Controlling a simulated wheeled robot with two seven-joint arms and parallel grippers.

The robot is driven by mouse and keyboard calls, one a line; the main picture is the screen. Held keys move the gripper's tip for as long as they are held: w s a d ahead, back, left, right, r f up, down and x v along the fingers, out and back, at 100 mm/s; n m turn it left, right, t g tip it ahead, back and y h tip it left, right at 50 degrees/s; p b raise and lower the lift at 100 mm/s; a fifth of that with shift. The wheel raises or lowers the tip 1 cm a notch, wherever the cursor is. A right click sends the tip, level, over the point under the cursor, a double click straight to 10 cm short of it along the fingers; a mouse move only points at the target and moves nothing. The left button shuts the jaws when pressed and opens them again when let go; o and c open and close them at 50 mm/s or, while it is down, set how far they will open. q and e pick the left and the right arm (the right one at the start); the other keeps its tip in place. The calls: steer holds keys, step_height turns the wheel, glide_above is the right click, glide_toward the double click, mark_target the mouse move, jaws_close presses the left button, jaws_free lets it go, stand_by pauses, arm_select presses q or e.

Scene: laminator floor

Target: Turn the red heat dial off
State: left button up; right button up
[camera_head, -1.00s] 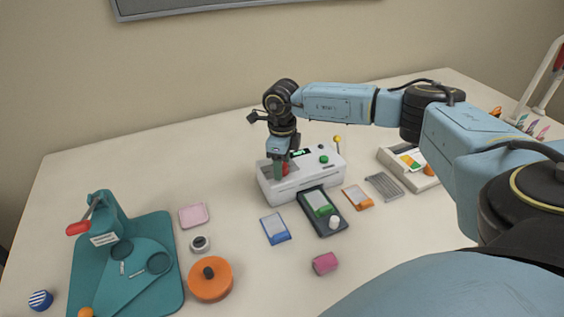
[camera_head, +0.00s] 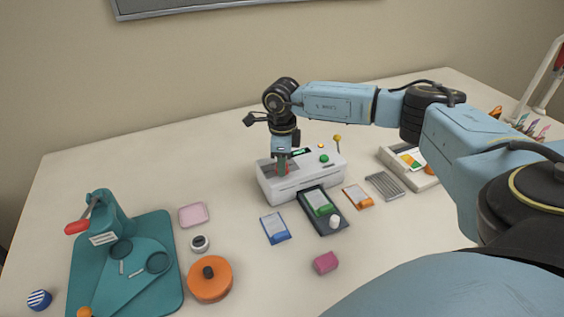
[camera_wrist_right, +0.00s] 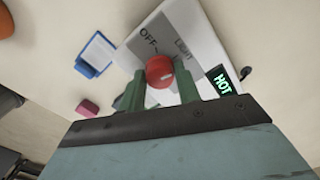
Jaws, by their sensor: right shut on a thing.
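The red heat dial (camera_wrist_right: 159,70) is on top of the white laminator (camera_head: 308,180). In the right wrist view it sits between the two green fingers of my right gripper (camera_wrist_right: 160,88), which is shut on it. In the head view the right gripper (camera_head: 283,166) points down onto the laminator and mostly hides the dial. My left gripper is not in view.
A dark tray (camera_head: 322,212) lies in front of the laminator, with a blue-edged card (camera_head: 275,229) and a pink block (camera_head: 326,263) nearby. A teal press (camera_head: 125,265) and an orange disc (camera_head: 210,280) stand at left. A white box (camera_head: 408,168) is at right.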

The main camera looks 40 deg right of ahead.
steer(key=n, duration=0.3)
steer(key=shift+n+b, duration=0.3)
steer(key=shift+b, duration=0.05)
steer(key=n, duration=0.3)
steer(key=shift+n+b, duration=0.3)
steer(key=shift+b, duration=0.1)
steer(key=n+b, duration=0.1)
steer(key=n, duration=0.2)
steer(key=shift+n, duration=1.9)
steer(key=shift+r+b, duration=0.1)
steer(key=shift+b, duration=0.2)
steer(key=o, duration=1)
steer(key=shift+c, duration=0.2)
step_height(320, 180, up, 13)
steer(key=shift+r+p, duration=0.15)
steer(key=shift+p, duration=0.15)
